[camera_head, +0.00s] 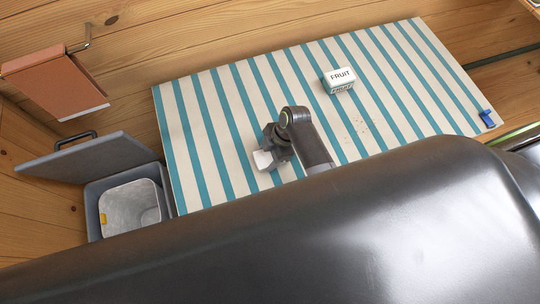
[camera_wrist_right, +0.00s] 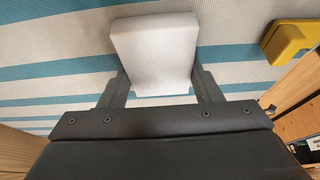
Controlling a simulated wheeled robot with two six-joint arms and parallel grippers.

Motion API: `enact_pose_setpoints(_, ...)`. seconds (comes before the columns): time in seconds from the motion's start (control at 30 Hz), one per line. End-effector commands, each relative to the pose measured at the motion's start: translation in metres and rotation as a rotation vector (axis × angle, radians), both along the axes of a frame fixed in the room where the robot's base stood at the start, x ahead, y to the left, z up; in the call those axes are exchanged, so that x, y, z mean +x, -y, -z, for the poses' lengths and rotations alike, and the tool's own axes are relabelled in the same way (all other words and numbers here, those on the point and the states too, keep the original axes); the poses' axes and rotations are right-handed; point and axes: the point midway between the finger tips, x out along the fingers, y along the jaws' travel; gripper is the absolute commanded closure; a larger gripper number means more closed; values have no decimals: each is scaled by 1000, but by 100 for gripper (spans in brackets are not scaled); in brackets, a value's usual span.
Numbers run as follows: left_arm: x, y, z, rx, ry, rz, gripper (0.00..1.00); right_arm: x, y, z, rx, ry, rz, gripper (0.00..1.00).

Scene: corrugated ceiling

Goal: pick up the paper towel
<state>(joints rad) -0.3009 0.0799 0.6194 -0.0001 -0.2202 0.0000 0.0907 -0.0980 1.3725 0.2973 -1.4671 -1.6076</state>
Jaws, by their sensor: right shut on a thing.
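The paper towel (camera_head: 263,159) looks like a plain white block at the tip of my right gripper (camera_head: 272,150), over the left-middle part of the striped cloth. In the right wrist view the paper towel (camera_wrist_right: 155,48) sits between the two fingers, which are shut on it from both sides. My left gripper is not in view.
The blue-and-white striped cloth (camera_head: 220,130) is mostly clear. A FRUIT box (camera_head: 339,79) stands toward its back, with crumbs (camera_head: 362,125) nearer. A blue item (camera_head: 487,118) lies at the right edge. An open-lidded bin (camera_head: 95,193) is at left. A yellow thing (camera_wrist_right: 286,42) shows in the wrist view.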

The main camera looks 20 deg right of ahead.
Motion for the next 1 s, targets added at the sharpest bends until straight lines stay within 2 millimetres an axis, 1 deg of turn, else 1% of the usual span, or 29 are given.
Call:
enact_pose_setpoints(0.03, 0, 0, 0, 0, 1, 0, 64, 0, 0, 0, 0, 0, 0, 63)
enact_pose_setpoints(0.07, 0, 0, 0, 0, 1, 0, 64, 0, 0, 0, 0, 0, 0, 67)
enact_pose_setpoints(0.33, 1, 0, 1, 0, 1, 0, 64, 0, 0, -2, 0, 0, 0, 67)
enact_pose_setpoints(0.47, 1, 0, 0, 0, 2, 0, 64, 0, 0, -12, 1, 2, 1, 67)
enact_pose_setpoints(0.57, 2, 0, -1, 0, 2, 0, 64, 0, 0, -26, 1, 3, 0, 67)
enact_pose_setpoints(0.8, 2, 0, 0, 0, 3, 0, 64, 1, 0, -70, 1, 4, 0, 67)
enact_pose_setpoints(0.9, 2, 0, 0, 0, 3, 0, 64, 1, 0, -85, 1, 3, 0, 67)
enact_pose_setpoints(1.0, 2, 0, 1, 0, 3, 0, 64, 1, 0, -95, 1, 2, 0, 67)
